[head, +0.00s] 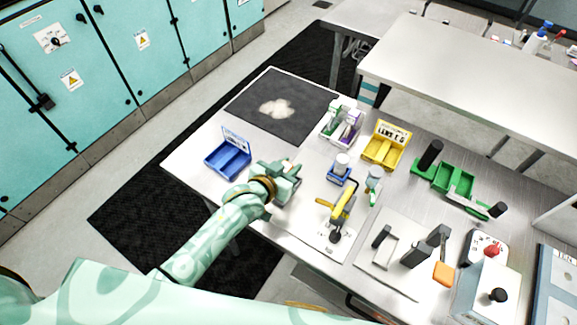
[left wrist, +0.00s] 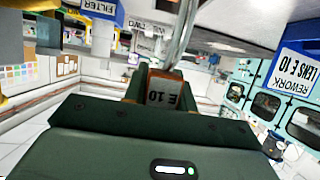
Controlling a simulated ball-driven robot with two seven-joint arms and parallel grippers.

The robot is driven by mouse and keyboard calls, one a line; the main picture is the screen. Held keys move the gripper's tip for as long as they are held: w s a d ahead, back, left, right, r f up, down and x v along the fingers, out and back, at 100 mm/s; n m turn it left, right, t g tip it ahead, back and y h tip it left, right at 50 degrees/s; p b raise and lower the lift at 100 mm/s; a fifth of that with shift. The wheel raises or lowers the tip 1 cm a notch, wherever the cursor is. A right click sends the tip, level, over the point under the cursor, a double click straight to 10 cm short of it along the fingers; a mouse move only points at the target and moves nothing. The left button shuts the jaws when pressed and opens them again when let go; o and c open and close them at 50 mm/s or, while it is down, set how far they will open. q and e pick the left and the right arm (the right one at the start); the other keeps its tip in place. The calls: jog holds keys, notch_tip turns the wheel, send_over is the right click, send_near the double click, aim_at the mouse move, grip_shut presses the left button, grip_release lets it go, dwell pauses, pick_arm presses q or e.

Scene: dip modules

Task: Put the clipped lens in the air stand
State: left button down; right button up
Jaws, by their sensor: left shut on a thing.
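My left gripper (head: 288,172) is over the worktable, right of the blue tray. In the left wrist view its jaws are shut on a small clip piece (left wrist: 163,92) marked "E 10". A curved clear edge (left wrist: 186,35), likely the lens, rises above this piece. In the head view the held piece is too small to make out clearly. A blue-based stand with a white round top (head: 341,165) is right of the gripper, apart from it. A pale cup-like piece on a green support (head: 374,180) is beside that. I cannot tell which is the air stand.
The blue tray (head: 228,158) has a sign; its "REWORK LENS E 10" sign (left wrist: 294,80) seems to show in the wrist view. A yellow tray (head: 384,150), a yellow-handled device (head: 342,204) and a green tray (head: 455,180) stand to the right. A dark mat (head: 247,104) lies behind.

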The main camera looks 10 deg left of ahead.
pick_arm(q)
jog(key=shift+f, duration=0.1)
jog(key=c, duration=1.1)
grip_release()
jog(key=shift+s+a+r, duration=0.1)
jog(key=shift+s+r, duration=0.1)
jog(key=shift+s, duration=0.05)
jog(key=shift+p+v, duration=1)
jog(key=shift+v, duration=4.75)
